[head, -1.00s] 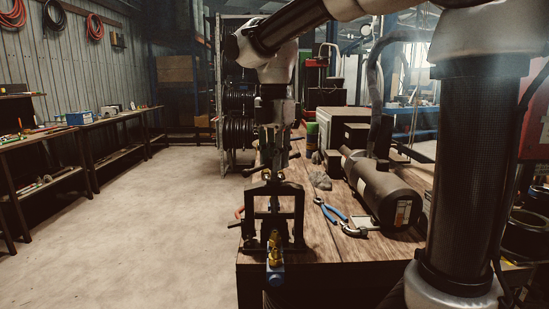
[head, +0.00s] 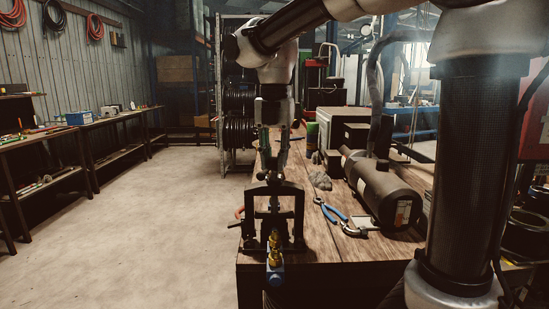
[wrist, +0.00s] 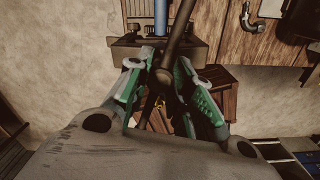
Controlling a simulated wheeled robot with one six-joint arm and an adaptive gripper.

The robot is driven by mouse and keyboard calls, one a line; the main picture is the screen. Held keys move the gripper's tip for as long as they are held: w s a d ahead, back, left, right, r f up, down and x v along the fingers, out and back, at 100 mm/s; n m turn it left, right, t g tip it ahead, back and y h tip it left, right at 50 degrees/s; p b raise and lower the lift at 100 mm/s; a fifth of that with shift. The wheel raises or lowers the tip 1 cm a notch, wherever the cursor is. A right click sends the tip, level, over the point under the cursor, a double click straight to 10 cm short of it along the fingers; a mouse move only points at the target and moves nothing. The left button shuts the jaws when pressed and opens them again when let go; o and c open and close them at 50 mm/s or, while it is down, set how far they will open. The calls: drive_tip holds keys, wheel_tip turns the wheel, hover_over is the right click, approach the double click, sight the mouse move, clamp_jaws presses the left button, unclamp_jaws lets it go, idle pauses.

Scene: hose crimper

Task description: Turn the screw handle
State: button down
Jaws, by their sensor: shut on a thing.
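The hose crimper (head: 299,218) is a dark upright frame on the near end of the wooden bench. A brass fitting (head: 274,243) and a blue part (head: 275,274) stick out at its front. My gripper (head: 272,172) points down just above the frame. In the wrist view my gripper (wrist: 166,82) has its green-padded fingers on either side of the screw handle (wrist: 180,28), a dark thin bar, and is shut on it. The bar runs up the picture at a slant between the fingers. In the head view the fingers and frame mostly hide the handle.
The wooden bench (head: 320,248) also holds blue-handled pliers (head: 331,211), a grey lump (head: 320,181) and a dark cylindrical tank (head: 383,190) right of the crimper. Open floor (head: 150,230) lies to the left.

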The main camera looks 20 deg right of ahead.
sight(275, 157)
drive_tip(key=shift+s+f, duration=0.15)
drive_tip(key=shift+f, duration=0.1)
drive_tip(key=c, duration=1.2)
unclamp_jaws()
drive_tip(key=shift+c, duration=0.2)
drive_tip(key=shift+r, duration=0.15)
drive_tip(key=shift+w+r, duration=0.2)
drive_tip(key=shift+r, duration=0.2)
wheel_tip(275, 157, up, 11)
